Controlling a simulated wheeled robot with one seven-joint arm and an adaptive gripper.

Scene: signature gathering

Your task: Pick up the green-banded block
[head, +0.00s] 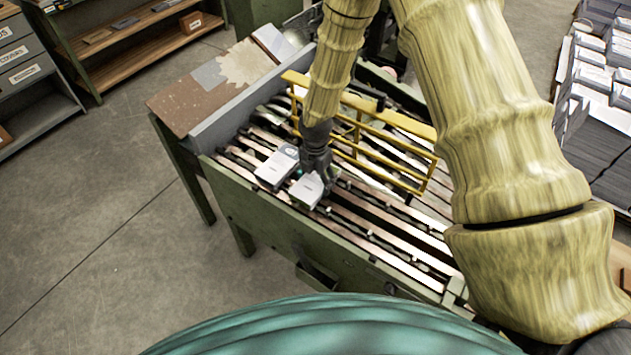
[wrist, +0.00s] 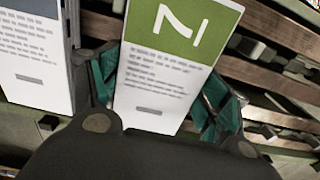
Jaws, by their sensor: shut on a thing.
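The green-banded block (wrist: 160,75) is white with small print lines. It has a green band and a large white character at its top in the wrist view. It sits between the teal finger pads of my gripper (head: 318,176), which is shut on its two sides. In the head view the block (head: 307,191) shows as a pale box just below my gripper, partly covered by it. I cannot tell whether it touches the slats beneath.
A second white block with a blue-grey band (wrist: 37,75) stands close to the left; it also shows in the head view (head: 274,168). The green machine bed (head: 250,205) has metal slats. A yellow rail frame (head: 408,175) stands behind and right of my gripper.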

